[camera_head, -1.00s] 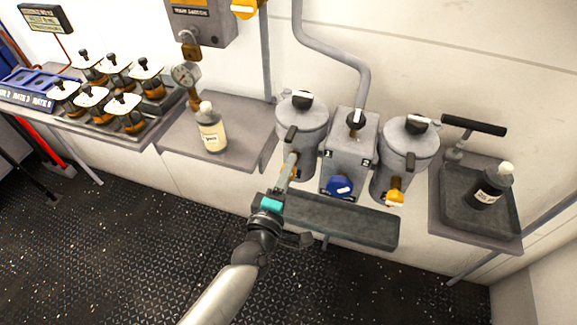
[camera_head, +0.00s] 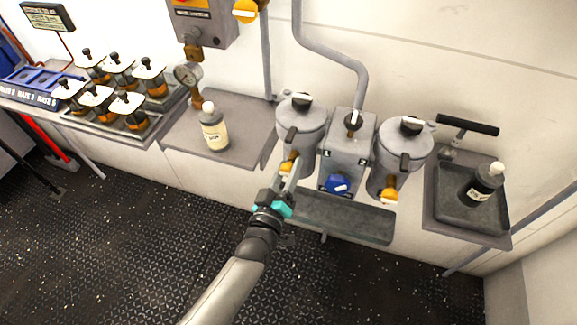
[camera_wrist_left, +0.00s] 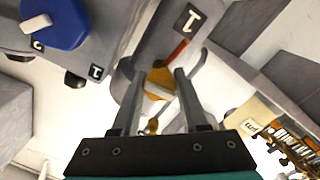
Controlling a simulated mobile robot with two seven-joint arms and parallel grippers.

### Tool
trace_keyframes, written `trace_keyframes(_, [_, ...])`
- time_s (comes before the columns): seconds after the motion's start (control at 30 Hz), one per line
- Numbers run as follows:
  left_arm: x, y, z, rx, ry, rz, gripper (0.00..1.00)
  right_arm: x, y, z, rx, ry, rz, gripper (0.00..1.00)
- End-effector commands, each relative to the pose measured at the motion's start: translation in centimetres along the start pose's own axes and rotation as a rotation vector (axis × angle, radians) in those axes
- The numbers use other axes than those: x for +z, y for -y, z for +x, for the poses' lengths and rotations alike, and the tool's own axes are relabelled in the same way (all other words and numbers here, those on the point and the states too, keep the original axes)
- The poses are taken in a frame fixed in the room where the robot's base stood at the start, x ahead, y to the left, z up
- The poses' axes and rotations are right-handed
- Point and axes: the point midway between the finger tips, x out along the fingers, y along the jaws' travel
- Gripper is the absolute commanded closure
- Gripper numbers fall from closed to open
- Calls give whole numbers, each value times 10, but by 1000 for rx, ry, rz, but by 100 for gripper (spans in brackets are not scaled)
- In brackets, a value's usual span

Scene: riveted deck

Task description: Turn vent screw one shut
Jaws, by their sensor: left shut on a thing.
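Two grey canisters stand against the wall, the left one (camera_head: 301,128) and the right one (camera_head: 402,148), with a grey block (camera_head: 349,146) between them. A black knob with a white mark (camera_head: 302,99) tops the left canister. A yellow-orange knob (camera_head: 288,166) sits low on its front; it also shows in the left wrist view (camera_wrist_left: 158,82), near a plate marked 1 (camera_wrist_left: 187,20). My left gripper (camera_head: 288,180) reaches up from below, its fingers closed on either side of that yellow-orange knob. The fingers partly hide it. My right gripper is out of view.
A blue knob (camera_head: 338,184) sits close to the right of my gripper. A grey trough (camera_head: 345,219) lies below the canisters. A bottle (camera_head: 213,130) stands on the left shelf, a dark bottle (camera_head: 482,184) in the right tray. The floor in front is open.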

Motion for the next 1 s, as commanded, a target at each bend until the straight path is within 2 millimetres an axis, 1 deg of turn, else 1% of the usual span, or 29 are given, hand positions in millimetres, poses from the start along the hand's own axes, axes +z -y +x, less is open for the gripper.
trace_keyframes(0.23, [0, 0, 0, -1, -1, 65, 100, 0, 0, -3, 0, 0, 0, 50])
trace_keyframes(0.7, [0, 0, 0, 0, -1, 80, 100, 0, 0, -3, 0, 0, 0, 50])
trace_keyframes(0.73, [0, 0, 0, 0, -1, 80, 55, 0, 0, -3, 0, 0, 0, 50])
trace_keyframes(1.0, [0, 0, 0, 0, -1, 78, 26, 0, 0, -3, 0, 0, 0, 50])
